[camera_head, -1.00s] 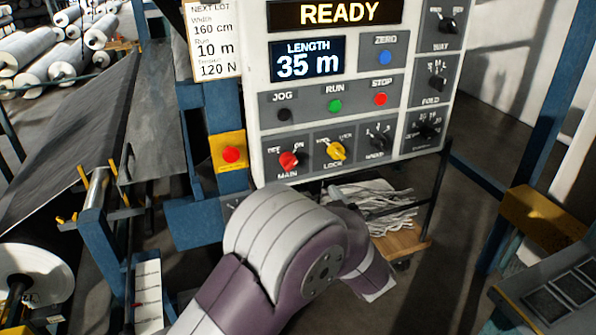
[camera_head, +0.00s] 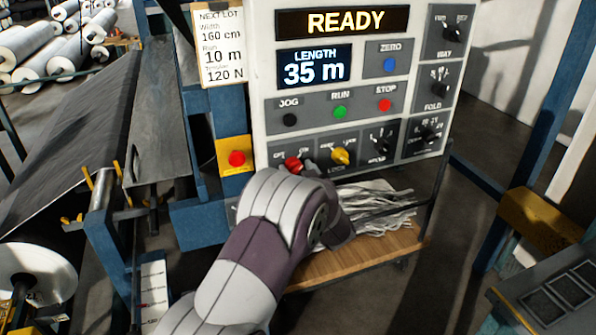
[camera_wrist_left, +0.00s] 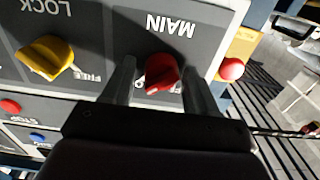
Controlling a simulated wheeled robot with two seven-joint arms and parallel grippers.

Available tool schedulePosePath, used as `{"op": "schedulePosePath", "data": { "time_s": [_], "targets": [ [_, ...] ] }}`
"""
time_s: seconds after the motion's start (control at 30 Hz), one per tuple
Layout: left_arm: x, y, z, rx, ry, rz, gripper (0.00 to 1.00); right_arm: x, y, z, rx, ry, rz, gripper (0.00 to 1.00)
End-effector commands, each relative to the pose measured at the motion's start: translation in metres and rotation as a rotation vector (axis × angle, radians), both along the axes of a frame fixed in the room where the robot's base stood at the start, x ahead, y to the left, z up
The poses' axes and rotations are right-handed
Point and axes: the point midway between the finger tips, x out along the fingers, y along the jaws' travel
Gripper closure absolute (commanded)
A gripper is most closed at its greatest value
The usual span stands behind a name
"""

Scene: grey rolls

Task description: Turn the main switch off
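The red MAIN switch knob (camera_head: 293,164) is on the lower left of the control panel, below JOG. The hand of my left arm partly covers its label and the ON/OFF marks. My left gripper (camera_head: 309,168) is at the panel, right by this knob. In the left wrist view the red knob (camera_wrist_left: 161,73) sits between the two fingers of the left gripper (camera_wrist_left: 160,80). The fingers are apart, with a visible gap at the left of the knob and a narrow one at the right. My right gripper is not in view.
The yellow LOCK knob (camera_head: 340,156) is close to the right of MAIN. A red button on a yellow plate (camera_head: 236,158) is to the left. The display (camera_head: 345,21) reads READY. A wooden cart (camera_head: 360,258) with grey strips stands below the panel.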

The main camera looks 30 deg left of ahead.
Motion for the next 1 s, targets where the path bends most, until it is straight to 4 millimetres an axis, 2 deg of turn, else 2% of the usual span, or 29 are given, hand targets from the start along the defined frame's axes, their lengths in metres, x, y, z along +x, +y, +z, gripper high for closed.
{"op": "schedulePosePath", "data": {
  "time_s": [0.03,0.1,0.13,0.37,0.57,1.0],
  "targets": [
    [0.000,0.000,0.000,0.000,0.000,0.000,0.60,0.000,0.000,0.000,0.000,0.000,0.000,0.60],
    [0.000,0.000,0.000,0.000,0.000,0.000,0.82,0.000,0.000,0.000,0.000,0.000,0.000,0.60],
    [0.000,0.000,0.000,0.000,0.000,0.000,0.90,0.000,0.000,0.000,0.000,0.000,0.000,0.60],
    [0.000,0.000,-0.001,-0.006,-0.008,0.000,0.89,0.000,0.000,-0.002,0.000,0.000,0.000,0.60],
    [0.000,0.000,-0.003,-0.049,-0.059,0.000,0.89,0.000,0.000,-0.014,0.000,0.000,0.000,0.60],
    [0.000,-0.001,-0.006,-0.287,-0.341,-0.001,0.89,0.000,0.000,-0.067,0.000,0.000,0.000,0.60]
  ]
}}
